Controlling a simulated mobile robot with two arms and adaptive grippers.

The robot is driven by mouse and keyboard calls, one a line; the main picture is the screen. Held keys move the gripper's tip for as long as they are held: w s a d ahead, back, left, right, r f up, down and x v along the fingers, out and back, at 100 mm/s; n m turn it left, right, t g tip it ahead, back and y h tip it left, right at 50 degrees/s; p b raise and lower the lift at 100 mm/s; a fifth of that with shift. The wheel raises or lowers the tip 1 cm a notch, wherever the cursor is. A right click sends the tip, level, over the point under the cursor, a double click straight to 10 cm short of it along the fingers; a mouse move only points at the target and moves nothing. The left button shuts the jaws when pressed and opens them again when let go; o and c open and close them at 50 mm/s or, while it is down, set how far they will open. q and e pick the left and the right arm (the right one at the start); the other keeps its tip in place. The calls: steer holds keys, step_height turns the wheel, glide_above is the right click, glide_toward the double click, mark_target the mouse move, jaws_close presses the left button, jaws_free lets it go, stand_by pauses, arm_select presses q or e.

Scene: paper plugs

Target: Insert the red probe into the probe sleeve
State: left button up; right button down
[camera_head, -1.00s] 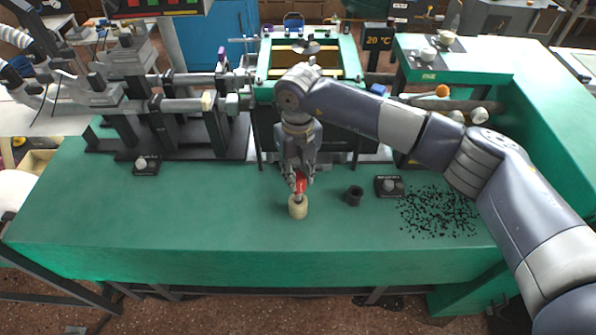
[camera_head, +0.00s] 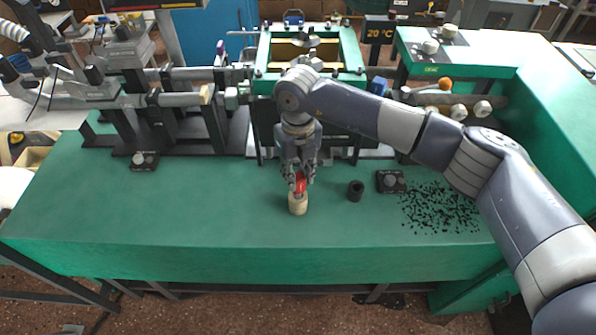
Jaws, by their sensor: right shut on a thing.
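My right gripper (camera_head: 300,181) is shut on the red probe (camera_head: 300,186), near the middle of the green bench. The probe hangs roughly upright, largely covered by the fingers. Directly below it stands a beige cylinder (camera_head: 298,205). The probe's lower end meets or overlaps the cylinder's top in this view; I cannot tell whether it touches or is inside. No label shows which of the two cylinders is the probe sleeve. My left gripper is not in view.
A small black box with a round knob (camera_head: 391,181) and a patch of black granules (camera_head: 438,208) lie to the right. A green-framed machine (camera_head: 262,75) stands behind the gripper. The bench (camera_head: 160,220) is clear at left and in front.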

steer(key=shift+f+b, duration=0.85)
steer(key=shift+f, duration=0.2)
steer(key=c, duration=1.2)
jaws_free()
steer(key=shift+r, duration=0.1)
steer(key=shift+r+p, duration=1.35)
steer(key=shift+r, duration=1.3)
